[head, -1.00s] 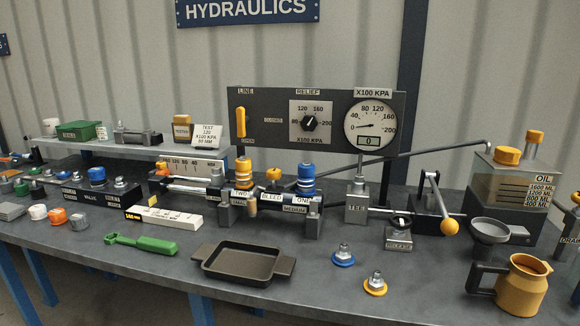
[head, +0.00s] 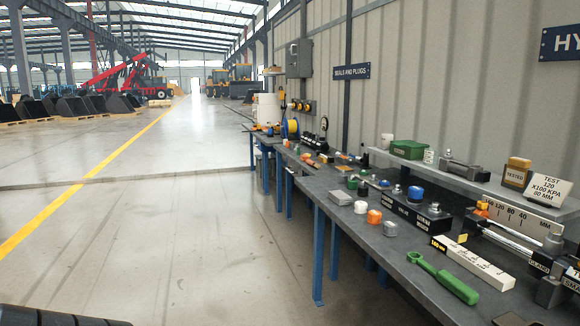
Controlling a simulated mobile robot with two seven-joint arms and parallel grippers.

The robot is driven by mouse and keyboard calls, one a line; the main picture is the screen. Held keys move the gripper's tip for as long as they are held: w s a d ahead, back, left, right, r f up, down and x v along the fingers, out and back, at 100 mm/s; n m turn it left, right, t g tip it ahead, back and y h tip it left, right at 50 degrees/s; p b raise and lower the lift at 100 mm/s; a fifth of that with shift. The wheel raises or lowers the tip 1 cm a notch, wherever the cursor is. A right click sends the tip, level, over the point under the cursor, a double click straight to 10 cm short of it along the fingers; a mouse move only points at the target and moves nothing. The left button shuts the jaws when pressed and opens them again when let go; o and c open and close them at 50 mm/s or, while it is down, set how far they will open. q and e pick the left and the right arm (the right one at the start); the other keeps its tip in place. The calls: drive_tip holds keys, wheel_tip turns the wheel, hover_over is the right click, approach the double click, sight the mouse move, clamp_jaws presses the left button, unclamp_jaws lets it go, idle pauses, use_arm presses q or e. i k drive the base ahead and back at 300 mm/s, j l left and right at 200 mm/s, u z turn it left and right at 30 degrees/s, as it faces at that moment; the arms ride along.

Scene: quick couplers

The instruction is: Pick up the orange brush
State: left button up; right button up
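I cannot pick out an orange brush with certainty. A small flat orange item (head: 312,163) lies on the far stretch of the bench in the head view, too small to identify. An orange cap-like block (head: 374,216) sits nearer, between a white one and a grey one. Neither of my grippers is in view.
The long grey bench (head: 345,222) runs along the wall at right. It carries a green wrench (head: 443,277), a white length gauge (head: 474,262), a black valve block (head: 405,208) and a raised shelf (head: 465,181). Open floor (head: 170,235) lies to the left.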

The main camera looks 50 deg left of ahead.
sight(311, 162)
drive_tip(key=i+j+u, duration=0.2)
drive_tip(key=j+u, duration=0.25)
drive_tip(key=i+j+u, duration=0.2)
drive_tip(key=u, duration=0.25)
drive_tip(key=i+j+u, duration=0.2)
drive_tip(key=i+j, duration=0.15)
drive_tip(key=i, duration=0.15)
drive_tip(key=i+j+u, duration=0.2)
drive_tip(key=i, duration=0.3)
drive_tip(key=i+j, duration=0.2)
drive_tip(key=i, duration=0.15)
drive_tip(key=i+j, duration=0.15)
drive_tip(key=i, duration=0.2)
drive_tip(key=i+j, duration=0.2)
drive_tip(key=i, duration=0.15)
drive_tip(key=u, duration=0.7)
drive_tip(key=i+u, duration=0.2)
drive_tip(key=i, duration=2.25)
